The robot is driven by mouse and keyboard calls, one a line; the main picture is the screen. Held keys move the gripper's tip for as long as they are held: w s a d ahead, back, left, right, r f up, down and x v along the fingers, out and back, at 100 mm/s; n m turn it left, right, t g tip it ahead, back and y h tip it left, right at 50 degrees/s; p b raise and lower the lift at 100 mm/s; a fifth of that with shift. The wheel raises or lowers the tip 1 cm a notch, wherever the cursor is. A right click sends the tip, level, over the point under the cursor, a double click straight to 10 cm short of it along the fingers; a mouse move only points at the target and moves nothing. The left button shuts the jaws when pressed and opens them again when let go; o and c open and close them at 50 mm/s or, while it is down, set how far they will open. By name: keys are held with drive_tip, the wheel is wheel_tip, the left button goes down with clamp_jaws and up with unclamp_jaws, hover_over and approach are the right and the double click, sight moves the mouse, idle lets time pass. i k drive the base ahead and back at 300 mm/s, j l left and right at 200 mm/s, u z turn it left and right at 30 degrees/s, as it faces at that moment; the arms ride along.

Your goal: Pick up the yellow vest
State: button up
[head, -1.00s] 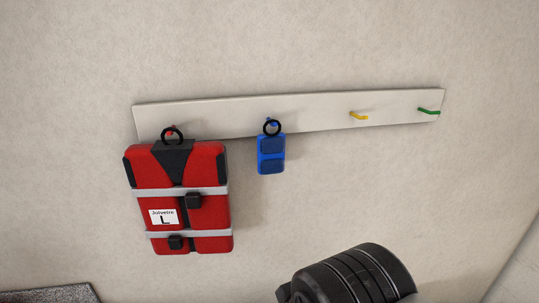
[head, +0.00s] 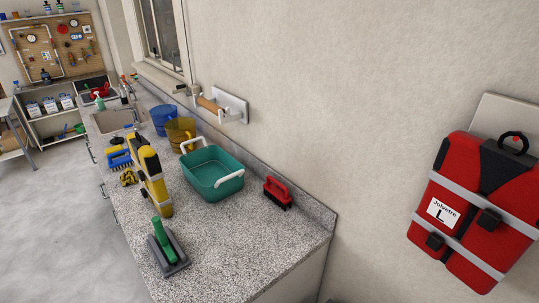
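I see no yellow vest in the head view. A red life vest (head: 482,208) with grey straps, black buckles and a white label marked L hangs on the wall at the right. It hangs by a black ring from a red hook on a pale board (head: 502,112), which is cut off by the picture's edge. My gripper is not in view.
A speckled counter (head: 233,243) runs along the wall. On it are a teal basin (head: 217,186), a red brush (head: 277,193), a yellow-and-black tool (head: 155,185), a green-handled tool (head: 170,250) and buckets (head: 180,132). Open grey floor (head: 60,225) lies left.

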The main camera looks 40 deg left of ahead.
sight(145, 158)
drive_tip(key=u, duration=2.35)
drive_tip(key=k, duration=0.15)
drive_tip(key=k+z, duration=0.25)
drive_tip(key=z, duration=0.2)
drive_tip(key=k+l+z, duration=0.15)
drive_tip(key=z, duration=0.35)
drive_tip(key=i+j+z, duration=0.15)
drive_tip(key=j+z, duration=0.2)
drive_tip(key=i+j+z, duration=0.1)
drive_tip(key=j+z, duration=0.25)
drive_tip(key=j, duration=0.25)
drive_tip(key=j+z, duration=0.35)
drive_tip(key=j, duration=0.15)
drive_tip(key=i+j, duration=0.1)
drive_tip(key=j, duration=1.35)
drive_tip(key=i+j, duration=0.15)
drive_tip(key=j, duration=0.55)
